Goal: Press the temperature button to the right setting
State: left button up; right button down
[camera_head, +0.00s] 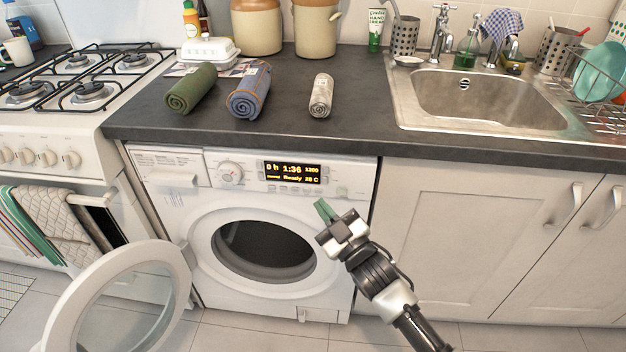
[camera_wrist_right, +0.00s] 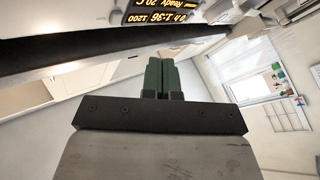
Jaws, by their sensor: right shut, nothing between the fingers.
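The white washing machine (camera_head: 212,243) stands under the counter with its round door (camera_head: 62,318) swung open to the left. Its display (camera_head: 292,172) is lit and reads 1:36, 1200, Ready and 20 C. A row of small buttons (camera_head: 290,189) lies below the display; their labels are too small to read. My right gripper (camera_head: 322,207), with green fingertips, is shut and empty in front of the machine, below and right of the buttons and apart from them. In the right wrist view the shut fingers (camera_wrist_right: 161,76) point toward the upside-down display (camera_wrist_right: 162,12). My left gripper is not in view.
A round dial (camera_head: 230,172) sits left of the display. Rolled green (camera_head: 191,88), blue (camera_head: 249,91) and grey (camera_head: 320,96) towels lie on the dark counter (camera_head: 365,118). A stove is at left, a sink (camera_head: 480,100) at right. Floor space in front is clear except for the open door.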

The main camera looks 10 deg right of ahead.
aim_at(325, 180)
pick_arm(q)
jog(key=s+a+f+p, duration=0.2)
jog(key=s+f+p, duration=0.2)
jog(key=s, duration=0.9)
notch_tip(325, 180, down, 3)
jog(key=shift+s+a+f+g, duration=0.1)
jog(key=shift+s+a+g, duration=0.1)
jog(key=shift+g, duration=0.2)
pick_arm(e)
jog(key=s+m+g, duration=0.1)
jog(key=m, duration=0.3)
jog(key=s+m+g+h, duration=0.1)
jog(key=m+g, duration=0.1)
jog(key=m, duration=0.2)
jog(key=s+a+m+g, duration=0.1)
jog(key=m, duration=0.3)
jog(key=shift+s+f+g+h, duration=0.3)
jog(key=shift+s+f+h, duration=0.05)
jog(key=shift+f+h, duration=0.05)
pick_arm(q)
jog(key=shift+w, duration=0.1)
